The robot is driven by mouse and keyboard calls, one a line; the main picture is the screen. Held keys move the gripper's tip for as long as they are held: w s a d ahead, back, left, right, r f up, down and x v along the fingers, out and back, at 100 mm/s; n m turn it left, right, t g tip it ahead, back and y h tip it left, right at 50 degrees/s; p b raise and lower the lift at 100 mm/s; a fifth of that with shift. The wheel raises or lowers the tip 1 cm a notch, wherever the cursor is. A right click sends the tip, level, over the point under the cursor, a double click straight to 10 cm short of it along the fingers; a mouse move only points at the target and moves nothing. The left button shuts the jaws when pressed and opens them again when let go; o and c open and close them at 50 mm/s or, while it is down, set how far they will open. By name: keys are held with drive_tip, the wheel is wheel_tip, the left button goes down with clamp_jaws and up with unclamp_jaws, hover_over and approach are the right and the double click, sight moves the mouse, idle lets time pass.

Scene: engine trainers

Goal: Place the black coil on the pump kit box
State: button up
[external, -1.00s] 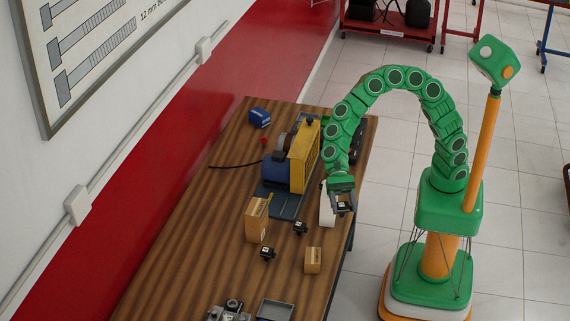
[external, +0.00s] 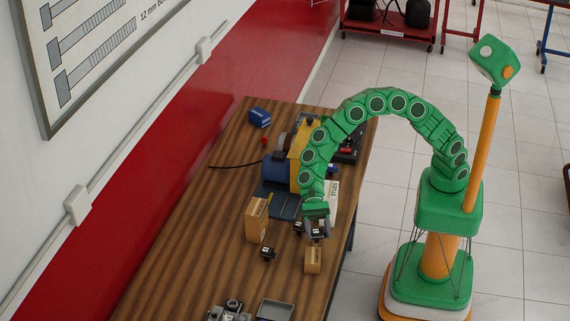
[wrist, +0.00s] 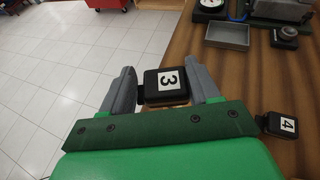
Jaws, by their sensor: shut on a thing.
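My gripper (external: 317,222) is shut on a black coil (external: 319,234), holding it in the air near the table's right side. In the wrist view the coil (wrist: 168,84) sits between the two grey fingers and bears a white label with a 3. A small cardboard box (external: 313,262) stands just below it in the external picture, and a taller cardboard box (external: 257,220) stands to the left. I cannot read which one is the pump kit box. Two other black coils (external: 299,227) (external: 268,254) are on the table; one labelled 4 (wrist: 281,125) shows in the wrist view.
A blue and yellow machine (external: 280,172) stands behind on the wooden table (external: 190,240). A white box (external: 331,198) stands beside my arm. A grey tray (external: 275,310) is at the front. The table's right edge is close to my gripper.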

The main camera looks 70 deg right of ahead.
sight(314, 241)
drive_tip(key=shift+w+a+f, duration=0.35)
drive_tip(key=shift+a+f, duration=0.05)
drive_tip(key=shift+f, duration=0.2)
drive_tip(key=shift+w+a+f, duration=0.3)
drive_tip(key=shift+a+f, duration=0.1)
drive_tip(key=shift+f, duration=1.7)
drive_tip(key=shift+f, duration=0.15)
drive_tip(key=o, duration=1.2)
drive_tip(key=shift+c, duration=0.2)
drive_tip(key=shift+w+d+r, duration=0.1)
drive_tip(key=shift+d+r, duration=0.05)
drive_tip(key=shift+r, duration=0.05)
drive_tip(key=v, duration=1.1)
drive_tip(key=shift+d, duration=0.3)
